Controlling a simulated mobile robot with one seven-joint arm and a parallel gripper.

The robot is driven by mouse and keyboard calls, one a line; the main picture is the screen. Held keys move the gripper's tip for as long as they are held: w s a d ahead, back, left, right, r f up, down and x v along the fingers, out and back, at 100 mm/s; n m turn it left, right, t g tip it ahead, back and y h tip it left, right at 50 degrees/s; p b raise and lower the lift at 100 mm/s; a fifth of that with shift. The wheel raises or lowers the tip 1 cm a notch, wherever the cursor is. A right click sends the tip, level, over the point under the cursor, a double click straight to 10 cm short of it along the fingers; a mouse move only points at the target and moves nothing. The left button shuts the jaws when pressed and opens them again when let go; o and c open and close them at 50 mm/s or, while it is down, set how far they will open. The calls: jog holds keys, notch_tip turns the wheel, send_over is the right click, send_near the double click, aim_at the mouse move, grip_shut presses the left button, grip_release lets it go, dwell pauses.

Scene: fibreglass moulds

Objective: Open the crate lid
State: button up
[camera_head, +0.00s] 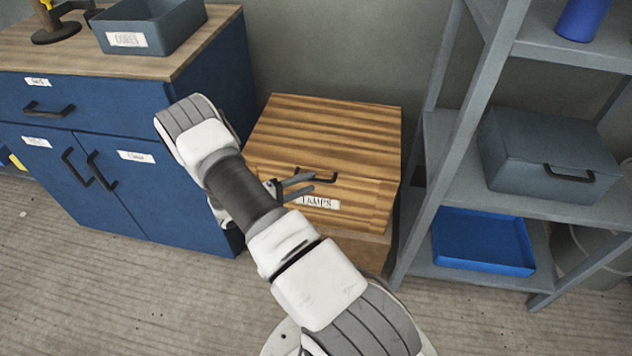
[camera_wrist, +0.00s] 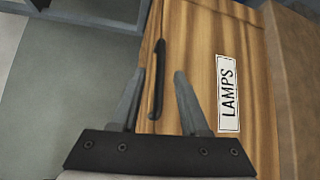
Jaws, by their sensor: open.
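The wooden crate (camera_head: 330,130) stands between the blue cabinet and the grey shelf, with its striped lid down. A black handle (camera_head: 318,174) is on its front near the lid's edge, above a white label reading LAMPS (camera_head: 315,202). My gripper (camera_head: 310,184) is at the crate's front, close to the handle. In the wrist view my gripper (camera_wrist: 158,82) is open, and the handle (camera_wrist: 157,80) appears between its two fingers. I cannot tell whether the fingers touch it. The LAMPS label (camera_wrist: 228,92) is right of the fingers.
The blue cabinet (camera_head: 205,150) with black handles stands left, carrying a grey bin (camera_head: 160,38). The grey shelf (camera_head: 390,250) at right holds a grey box (camera_head: 545,155) and a blue tray (camera_head: 480,240). The crate rests on a brown base (camera_head: 375,250). Floor is free in front of the cabinet.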

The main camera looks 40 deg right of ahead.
aim_at(314, 180)
jog(key=shift+s+d+f, duration=0.1)
jog(key=shift+d+f, duration=0.05)
jog(key=shift+d, duration=0.75)
jog(key=shift+s+d+f, duration=0.1)
jog(key=shift+d, duration=0.75)
grip_shut()
